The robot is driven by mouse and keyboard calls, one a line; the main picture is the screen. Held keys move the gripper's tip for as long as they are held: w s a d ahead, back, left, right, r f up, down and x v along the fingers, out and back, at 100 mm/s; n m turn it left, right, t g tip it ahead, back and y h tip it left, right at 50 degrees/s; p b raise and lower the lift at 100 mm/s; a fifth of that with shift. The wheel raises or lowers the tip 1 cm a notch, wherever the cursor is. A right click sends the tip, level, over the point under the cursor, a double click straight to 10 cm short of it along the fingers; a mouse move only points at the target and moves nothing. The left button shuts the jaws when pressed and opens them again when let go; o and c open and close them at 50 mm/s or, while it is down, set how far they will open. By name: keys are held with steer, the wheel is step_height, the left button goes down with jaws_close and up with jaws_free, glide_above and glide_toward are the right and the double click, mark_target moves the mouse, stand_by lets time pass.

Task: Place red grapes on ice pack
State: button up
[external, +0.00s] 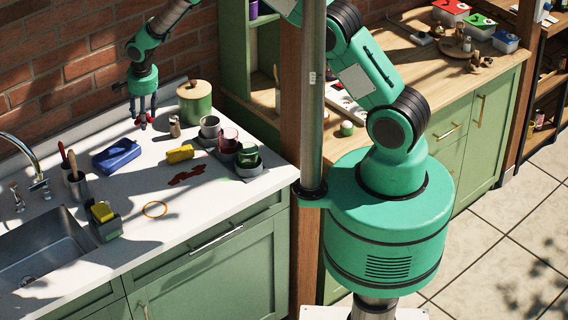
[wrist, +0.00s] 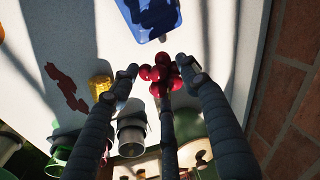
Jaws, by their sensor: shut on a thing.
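My gripper (external: 143,117) is above the back of the white counter, its fingers pointing down. It is shut on the red grapes (external: 137,122), a small bunch that shows between the fingertips in the wrist view (wrist: 158,73). The ice pack (external: 117,156) is a blue slab lying flat on the counter, in front of and to the left of my gripper in the external view. Part of it shows at the top of the wrist view (wrist: 150,16), apart from the grapes. The fingers hide some of the grapes.
A yellow block-like thing (external: 180,154), a small shaker (external: 174,127) and a green canister (external: 195,102) stand right of the ice pack. Several cups (external: 228,140) stand farther right. A utensil pot (external: 77,186) and the sink (external: 42,245) are at left.

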steer(key=s+d+n, duration=0.1)
steer(key=s+d, duration=0.2)
steer(key=s, duration=0.3)
steer(key=s+d+n, duration=0.2)
steer(key=s+d, duration=0.1)
steer(key=s, duration=0.4)
steer(key=shift+d+f+b, duration=0.4)
steer(key=shift+f, duration=0.05)
steer(key=p, duration=0.2)
glide_above(117, 151)
steer(key=shift+s+d+f, duration=0.15)
steer(key=shift+f, duration=0.25)
steer(key=shift+s+d+f, duration=0.1)
steer(key=shift+f, duration=0.25)
steer(key=shift+f+p, duration=0.4)
steer(key=shift+f, duration=1.35)
steer(key=shift+f, duration=0.2)
steer(key=o, duration=1.2)
steer(key=shift+c, duration=0.2)
steer(key=shift+d, duration=0.1)
steer(key=shift+r, duration=0.25)
